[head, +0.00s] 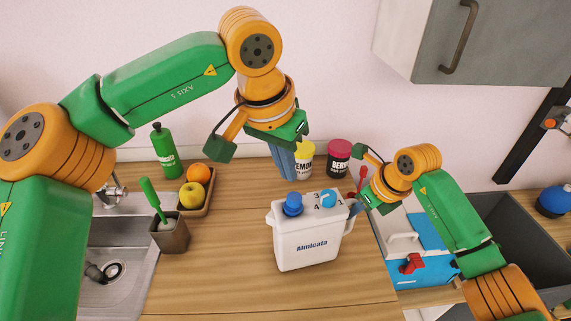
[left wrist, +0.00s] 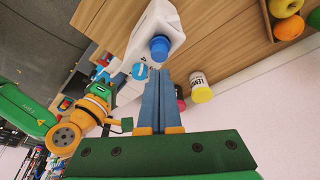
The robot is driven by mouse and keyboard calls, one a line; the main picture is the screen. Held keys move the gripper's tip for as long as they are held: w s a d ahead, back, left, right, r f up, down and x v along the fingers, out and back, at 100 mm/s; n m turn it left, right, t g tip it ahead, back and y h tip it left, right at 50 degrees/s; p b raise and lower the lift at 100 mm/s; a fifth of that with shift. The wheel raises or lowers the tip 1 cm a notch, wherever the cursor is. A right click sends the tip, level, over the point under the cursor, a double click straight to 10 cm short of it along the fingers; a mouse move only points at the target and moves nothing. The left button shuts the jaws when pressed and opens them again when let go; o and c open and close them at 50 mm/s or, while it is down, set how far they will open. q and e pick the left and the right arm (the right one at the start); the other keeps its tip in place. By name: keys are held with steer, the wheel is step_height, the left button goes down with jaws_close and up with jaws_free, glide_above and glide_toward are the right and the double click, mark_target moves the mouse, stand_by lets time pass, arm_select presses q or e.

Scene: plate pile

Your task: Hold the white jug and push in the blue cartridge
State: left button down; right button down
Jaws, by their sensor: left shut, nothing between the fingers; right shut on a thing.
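The white jug (head: 308,243) stands upright on the wooden counter, with dark blue lettering on its front. The blue cartridge (head: 293,204) sticks up from the left part of its top; it also shows in the left wrist view (left wrist: 160,48). A lighter blue dial (head: 327,199) with numbers around it sits to its right. My left gripper (head: 286,177) is shut and empty, above and behind the cartridge and apart from it; its fingers lie together in the left wrist view (left wrist: 168,75). My right gripper (head: 356,206) is shut on the jug at its right-hand handle, whose grip is partly hidden.
A fruit tray (head: 208,200), brush holder (head: 172,236) and green bottle (head: 165,155) stand left, near a sink (head: 110,245). The counter before the jug is clear.

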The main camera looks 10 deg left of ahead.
mark_target(293, 195)
arm_select(q)
steer(key=shift+x, duration=2.85)
steer(key=shift+a+f, duration=0.15)
steer(key=shift+f, duration=0.05)
